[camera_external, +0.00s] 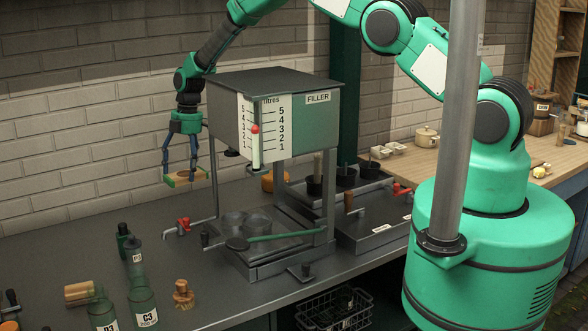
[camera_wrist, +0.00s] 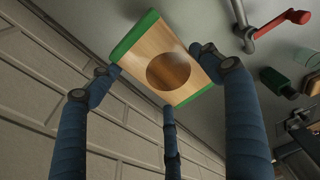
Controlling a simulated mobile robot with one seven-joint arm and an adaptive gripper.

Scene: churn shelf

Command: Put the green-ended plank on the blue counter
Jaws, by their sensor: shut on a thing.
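My gripper (camera_external: 181,160) is shut on the green-ended plank (camera_external: 183,178), in the air near the brick wall, left of the filler machine. In the wrist view the plank (camera_wrist: 143,62) is a pale wooden piece with green strips at opposite ends and a dark round patch in its middle. The blue fingers of my gripper (camera_wrist: 167,72) are around it. A wooden counter (camera_external: 460,155) is at the right.
The filler machine (camera_external: 277,80) stands right of the plank. A red-handled tap (camera_external: 183,227) sticks out below the plank. The grey counter's back left is clear.

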